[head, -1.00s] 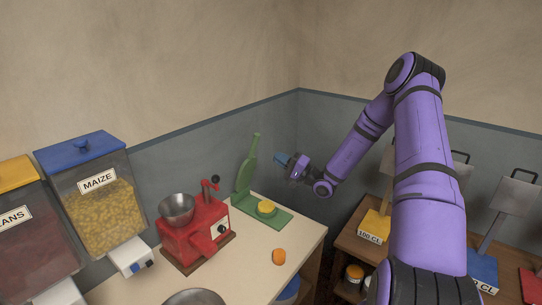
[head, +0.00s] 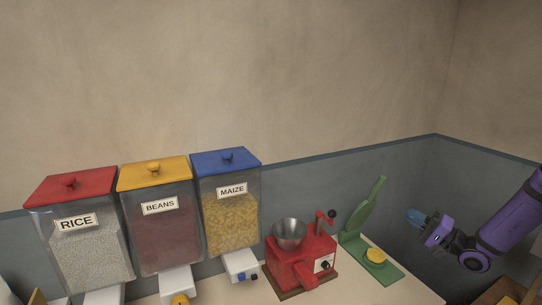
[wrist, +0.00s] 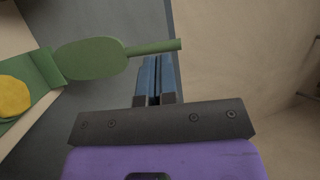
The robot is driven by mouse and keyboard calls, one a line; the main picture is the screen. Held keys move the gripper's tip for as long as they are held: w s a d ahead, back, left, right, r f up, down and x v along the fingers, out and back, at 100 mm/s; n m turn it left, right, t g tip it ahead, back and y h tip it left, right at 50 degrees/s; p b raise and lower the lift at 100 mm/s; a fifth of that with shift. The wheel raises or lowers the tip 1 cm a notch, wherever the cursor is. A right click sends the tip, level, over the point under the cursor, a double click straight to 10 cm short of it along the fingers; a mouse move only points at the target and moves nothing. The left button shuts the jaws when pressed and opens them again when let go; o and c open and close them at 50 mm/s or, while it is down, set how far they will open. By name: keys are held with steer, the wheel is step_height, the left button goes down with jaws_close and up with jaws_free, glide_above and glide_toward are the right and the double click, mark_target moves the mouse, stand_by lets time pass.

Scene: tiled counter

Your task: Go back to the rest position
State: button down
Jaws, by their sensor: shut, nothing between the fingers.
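My gripper (head: 416,218) is at the right of the head view, raised beside the green press. Its blue fingers are together and hold nothing; they also show closed in the wrist view (wrist: 155,78). The purple arm runs off the right edge of the head view. The green press (head: 364,210) stands open with its lever up and a yellow disc (head: 376,256) on its base. In the wrist view the lever (wrist: 95,58) lies left of the fingers, apparently apart from them.
Rice (head: 85,250), beans (head: 158,225) and maize (head: 230,215) dispensers stand in a row at the left. A red grinder (head: 303,265) with a metal bowl (head: 290,233) stands between them and the press. Walls meet at a corner behind my gripper.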

steer(key=s+a+r+n+g+h, duration=0.4)
steer(key=s+a+r+n+g, duration=0.4)
steer(key=s+a+r+g, duration=0.8)
steer(key=s+d+r+t+h, duration=0.1)
steer(key=s+r+t+h, duration=0.2)
steer(key=s, duration=0.5)
steer(key=s+r+t+h, duration=0.3)
steer(key=s+r+h, duration=0.2)
steer(key=s+h, duration=0.3)
steer(key=shift+s+d+r+t, duration=0.4)
